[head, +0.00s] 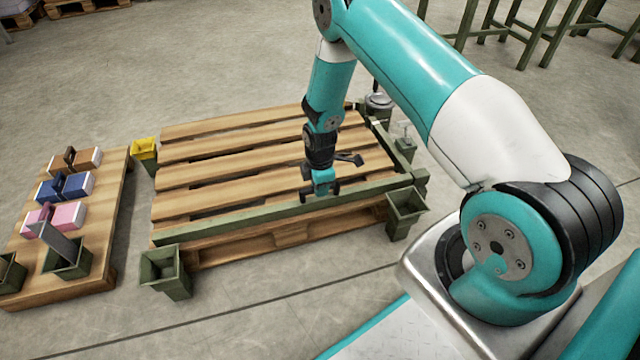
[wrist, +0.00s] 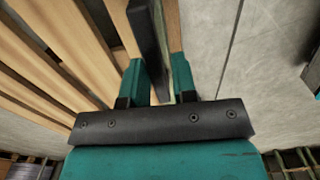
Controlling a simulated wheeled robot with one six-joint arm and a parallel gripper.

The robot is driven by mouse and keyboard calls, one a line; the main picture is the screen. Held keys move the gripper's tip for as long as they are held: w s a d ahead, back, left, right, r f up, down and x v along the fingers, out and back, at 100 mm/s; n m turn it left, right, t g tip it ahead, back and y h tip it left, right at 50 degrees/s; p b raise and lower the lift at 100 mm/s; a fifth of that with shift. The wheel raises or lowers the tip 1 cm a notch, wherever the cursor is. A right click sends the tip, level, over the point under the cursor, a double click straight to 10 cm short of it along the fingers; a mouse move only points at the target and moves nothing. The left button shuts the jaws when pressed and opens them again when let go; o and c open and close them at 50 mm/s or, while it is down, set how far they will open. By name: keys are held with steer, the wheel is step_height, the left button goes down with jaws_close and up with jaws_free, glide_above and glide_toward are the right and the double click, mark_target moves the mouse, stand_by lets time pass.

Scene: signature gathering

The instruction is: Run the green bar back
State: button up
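The green bar (head: 235,226) lies along the near edge of the wooden pallet (head: 225,165). It also shows as an olive strip (wrist: 176,25) in the wrist view, running partly behind the right finger. My gripper (head: 321,194) is low over the right half of the bar, fingers pointing down. In the wrist view my gripper (wrist: 158,82) has its teal fingers apart. A dark flat piece (wrist: 148,35) shows in the gap; I cannot tell whether it is touched. Contact with the bar is hidden.
Open green bins stand at the pallet's near left (head: 166,272) and near right (head: 404,213) corners. A yellow bin (head: 145,152) is at the left. A low wooden board (head: 75,285) with coloured boxes lies further left. A grey canister (head: 379,104) stands behind. Floor in front is clear.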

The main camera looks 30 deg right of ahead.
steer(key=o, duration=0.3)
steer(key=shift+s+a, duration=0.1)
steer(key=shift+s, duration=0.1)
steer(key=shift+w, duration=0.1)
steer(key=shift+r, duration=0.15)
step_height(320, 180, up, 17)
steer(key=p, duration=0.7)
steer(key=shift+p, duration=0.3)
steer(key=shift+r, duration=0.1)
